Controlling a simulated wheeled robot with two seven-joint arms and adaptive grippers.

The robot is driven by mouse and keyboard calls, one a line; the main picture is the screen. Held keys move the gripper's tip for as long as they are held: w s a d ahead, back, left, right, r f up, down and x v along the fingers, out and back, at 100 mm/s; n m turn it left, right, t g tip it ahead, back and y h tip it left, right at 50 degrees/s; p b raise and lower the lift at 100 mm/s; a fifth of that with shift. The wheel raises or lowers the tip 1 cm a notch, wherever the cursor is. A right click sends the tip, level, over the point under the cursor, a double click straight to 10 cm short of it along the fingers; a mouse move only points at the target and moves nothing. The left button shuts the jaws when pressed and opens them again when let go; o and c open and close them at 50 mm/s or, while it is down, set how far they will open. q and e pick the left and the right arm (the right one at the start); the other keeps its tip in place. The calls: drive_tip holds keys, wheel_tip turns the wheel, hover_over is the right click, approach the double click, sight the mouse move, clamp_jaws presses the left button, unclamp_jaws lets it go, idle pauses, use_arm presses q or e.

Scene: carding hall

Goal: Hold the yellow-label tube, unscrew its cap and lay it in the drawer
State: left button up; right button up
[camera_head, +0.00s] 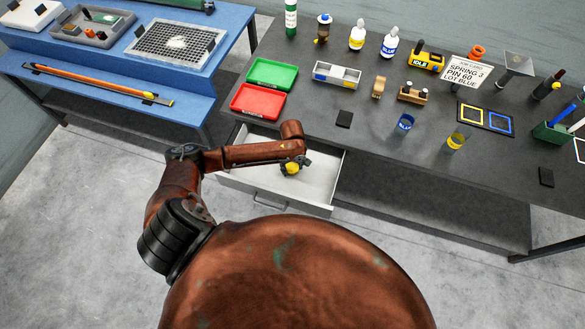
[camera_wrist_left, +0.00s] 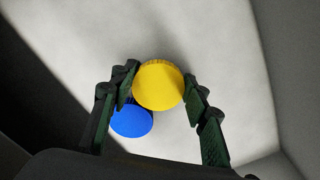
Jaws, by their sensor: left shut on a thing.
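The yellow-label tube (camera_head: 455,142) stands upright on the dark bench, a clear tube with a yellow band and no cap visible on it. The drawer (camera_head: 323,183) below the bench is pulled out, with a pale interior. My left gripper (camera_head: 291,169) is inside the drawer's outline, pointing down. In the left wrist view its fingers are shut on a round yellow cap (camera_wrist_left: 158,85), over the pale drawer floor. A blue cap (camera_wrist_left: 131,121) shows partly behind the yellow one, apparently on the drawer floor. The gap under the yellow cap cannot be judged. My right gripper is out of view.
A blue-label tube (camera_head: 404,124) stands left of the yellow-label one. Red (camera_head: 257,101) and green (camera_head: 272,74) trays lie above the drawer. A job card (camera_head: 467,74), bottles and small blocks stand farther back. A blue table (camera_head: 200,80) is at left.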

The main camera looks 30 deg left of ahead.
sight(292, 168)
use_arm(q)
drive_tip(key=shift+f, duration=0.2)
drive_tip(key=o, duration=1.3)
drive_tip(key=shift+f, duration=0.1)
wheel_tip(292, 168, up, 12)
drive_tip(key=shift+r+p, duration=0.15)
drive_tip(key=shift+p, duration=0.65)
